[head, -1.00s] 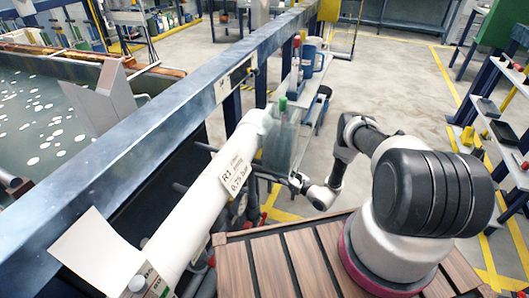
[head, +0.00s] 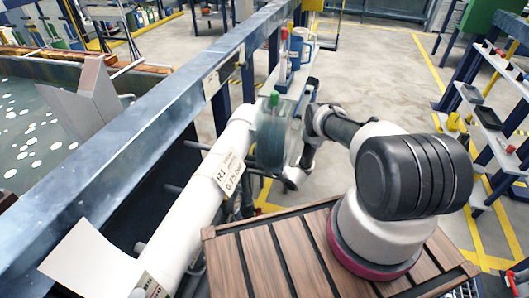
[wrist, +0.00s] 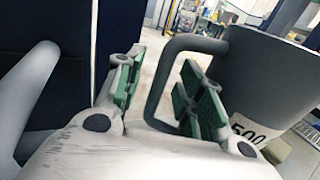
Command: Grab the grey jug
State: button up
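The grey jug (wrist: 268,82) fills the right of the wrist view. It carries a white label reading 500, and its loop handle sticks out to the left. My gripper (wrist: 164,72) is open, with green pads on both fingers. The upright part of the handle shows between the fingers, with the right finger near the jug's side and the left finger outside the loop. I cannot tell whether either pad touches. In the head view a grey-green vessel (head: 272,145) stands beside my wrist; I cannot tell whether it is the same jug.
A green cap (head: 274,98) shows at the grey-green vessel. Behind are a blue vessel (head: 298,48) and a red-capped bottle (head: 283,45). A thick white pipe (head: 205,190) and a long blue beam (head: 150,120) run on the left. Open floor lies behind my arm.

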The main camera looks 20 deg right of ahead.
grip_shut()
jog(key=shift+r, duration=0.15)
